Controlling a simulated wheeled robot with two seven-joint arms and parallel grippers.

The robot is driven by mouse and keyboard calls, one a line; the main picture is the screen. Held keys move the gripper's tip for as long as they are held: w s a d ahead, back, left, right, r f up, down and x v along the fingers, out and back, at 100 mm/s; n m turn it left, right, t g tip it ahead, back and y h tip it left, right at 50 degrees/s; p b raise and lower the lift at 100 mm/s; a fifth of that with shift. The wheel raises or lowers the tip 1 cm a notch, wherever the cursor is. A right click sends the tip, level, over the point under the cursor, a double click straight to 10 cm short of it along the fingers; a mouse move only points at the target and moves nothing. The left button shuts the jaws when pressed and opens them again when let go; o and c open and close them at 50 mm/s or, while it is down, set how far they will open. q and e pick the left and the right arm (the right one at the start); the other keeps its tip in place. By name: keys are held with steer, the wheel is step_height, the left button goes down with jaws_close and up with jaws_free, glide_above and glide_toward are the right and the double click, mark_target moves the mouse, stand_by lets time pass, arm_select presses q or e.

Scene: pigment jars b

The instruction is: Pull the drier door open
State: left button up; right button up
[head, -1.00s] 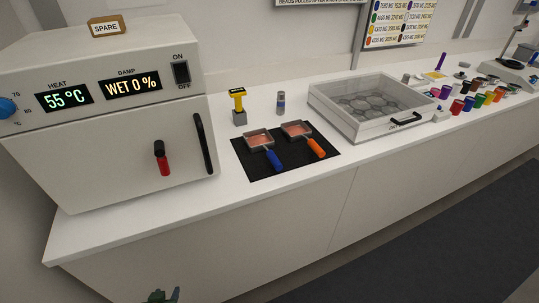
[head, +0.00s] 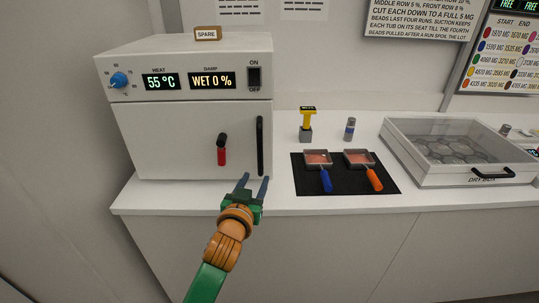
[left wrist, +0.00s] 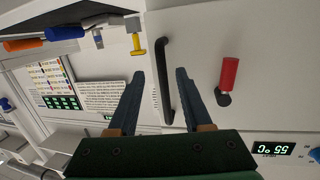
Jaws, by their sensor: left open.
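The white drier stands at the left of the counter, and its door (head: 165,140) is shut. The door's black upright bar handle (head: 260,146) is near its right edge; it also shows in the left wrist view (left wrist: 162,70). A red-gripped latch (head: 221,152) is left of the handle and also shows in the left wrist view (left wrist: 229,73). My left gripper (head: 255,180) is open and empty, with its fingertips by the handle's lower end. In the left wrist view the handle appears between the open fingers (left wrist: 160,76); contact cannot be told. My right gripper is out of view.
Right of the drier, a black mat (head: 346,184) holds two small pans with blue and orange handles. A yellow-topped tool (head: 307,120) and a small vial (head: 350,130) stand behind it. A clear-lidded dry box (head: 455,178) is farther right.

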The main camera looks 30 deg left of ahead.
mark_target(259, 153)
arm_select(q)
steer(key=shift+n+t+y, duration=0.4)
steer(key=shift+t, duration=0.3)
steer(key=w+r, duration=0.1)
steer(key=w, duration=0.1)
steer(key=w+a+r, duration=0.1)
steer(key=w+r, duration=0.1)
steer(key=w+a+r+p, duration=0.1)
steer(key=w, duration=0.1)
steer(key=shift+w+a+r, duration=0.2)
steer(key=shift+w+r, duration=0.05)
steer(key=shift+w, duration=0.1)
jaws_close()
stand_by(0.5)
